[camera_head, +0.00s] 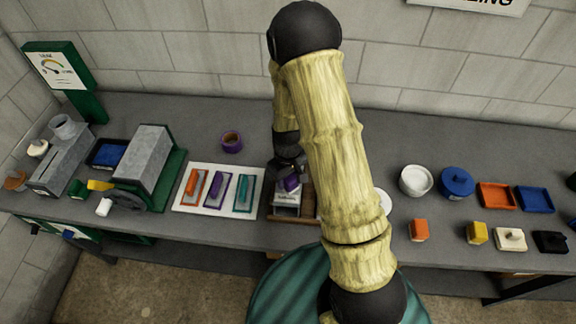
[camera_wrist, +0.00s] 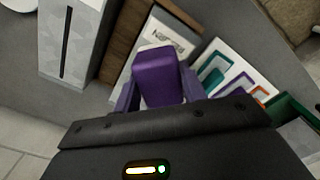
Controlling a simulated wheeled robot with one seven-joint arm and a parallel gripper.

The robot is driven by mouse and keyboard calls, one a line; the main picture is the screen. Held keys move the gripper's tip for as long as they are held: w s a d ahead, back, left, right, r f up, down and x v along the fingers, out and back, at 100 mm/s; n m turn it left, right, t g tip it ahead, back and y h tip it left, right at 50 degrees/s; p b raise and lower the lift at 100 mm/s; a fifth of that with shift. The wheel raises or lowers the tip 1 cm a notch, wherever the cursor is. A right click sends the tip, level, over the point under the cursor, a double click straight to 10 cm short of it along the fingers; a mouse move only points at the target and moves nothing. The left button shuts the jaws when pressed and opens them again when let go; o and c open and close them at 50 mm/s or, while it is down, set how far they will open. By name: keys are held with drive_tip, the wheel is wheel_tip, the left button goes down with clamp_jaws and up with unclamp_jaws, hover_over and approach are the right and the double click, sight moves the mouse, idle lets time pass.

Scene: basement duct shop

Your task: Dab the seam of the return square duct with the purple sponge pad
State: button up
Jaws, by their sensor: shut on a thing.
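My gripper (camera_wrist: 157,95) is shut on the purple sponge pad (camera_wrist: 160,72), which shows between its fingers in the wrist view. In the head view the pad (camera_head: 291,184) is a small purple patch under my gripper, just above a labelled light block in the wooden holder. Whether it touches the block I cannot tell. A light grey square duct (camera_wrist: 80,38) with a dark straight seam stands beside the holder in the wrist view; my arm hides it in the head view. Another grey duct (camera_head: 60,160) with a dark slot is at the far left.
The wooden holder (camera_head: 308,208) stands left of a white bowl (camera_head: 415,180) and blue pot (camera_head: 457,182). A white board (camera_head: 217,207) with orange, purple and teal tools lies to its left. A purple ring (camera_head: 231,141) stands behind. Coloured blocks line the right front.

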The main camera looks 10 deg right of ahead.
wheel_tip(320, 180, up, 3)
drive_tip(key=shift+s+f+p, duration=0.1)
drive_tip(key=shift+p, duration=0.7)
drive_tip(key=shift+w+r+p, duration=0.2)
drive_tip(key=shift+r+p, duration=0.4)
drive_tip(key=shift+r, duration=0.3)
drive_tip(key=shift+s+a+r, duration=0.1)
drive_tip(key=shift+a, duration=0.05)
drive_tip(key=shift+s, duration=0.1)
drive_tip(key=shift+d, duration=0.2)
